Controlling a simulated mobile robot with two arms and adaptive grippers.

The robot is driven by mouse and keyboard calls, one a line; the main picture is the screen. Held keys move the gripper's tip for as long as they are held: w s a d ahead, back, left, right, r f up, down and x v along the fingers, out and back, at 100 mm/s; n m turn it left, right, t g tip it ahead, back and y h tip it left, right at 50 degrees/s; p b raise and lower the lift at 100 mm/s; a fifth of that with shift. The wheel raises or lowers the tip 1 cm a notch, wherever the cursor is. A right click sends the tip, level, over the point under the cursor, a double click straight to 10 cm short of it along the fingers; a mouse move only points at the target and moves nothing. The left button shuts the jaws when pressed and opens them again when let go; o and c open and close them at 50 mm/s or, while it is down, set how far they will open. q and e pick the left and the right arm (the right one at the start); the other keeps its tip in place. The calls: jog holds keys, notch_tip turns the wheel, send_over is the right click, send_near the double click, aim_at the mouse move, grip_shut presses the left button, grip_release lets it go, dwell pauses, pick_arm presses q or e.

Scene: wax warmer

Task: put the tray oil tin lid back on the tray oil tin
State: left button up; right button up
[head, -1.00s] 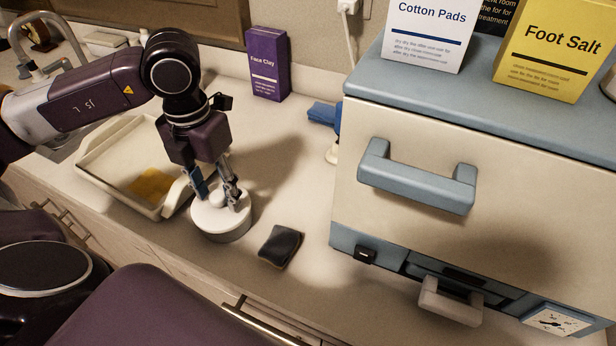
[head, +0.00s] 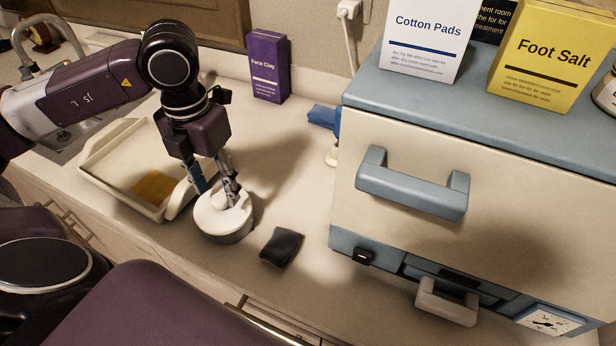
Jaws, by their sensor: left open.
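The tray oil tin (head: 230,238) is a short, round tin standing on the counter, to the right of the shallow tray. Its round white lid (head: 222,222) lies on top of it and looks about level; I cannot tell whether it is fully seated. My left gripper (head: 218,202) points down at the lid from above. Its two fingers are apart, on either side of the lid's middle, with the tips at or just above the lid. The fingers hide most of the knob. My right gripper is not in view.
A cream tray (head: 100,160) with a yellow-brown patch lies left of the tin. A dark pad (head: 281,247) lies just right of it. A large cream and blue cabinet (head: 400,240) fills the right. A purple Face Clay box (head: 268,66) stands at the back.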

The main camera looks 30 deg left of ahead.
pick_arm(q)
jog(key=shift+r+p, duration=2.05)
jog(key=shift+r, duration=0.75)
notch_tip(320, 180, up, 12)
dwell(0.3)
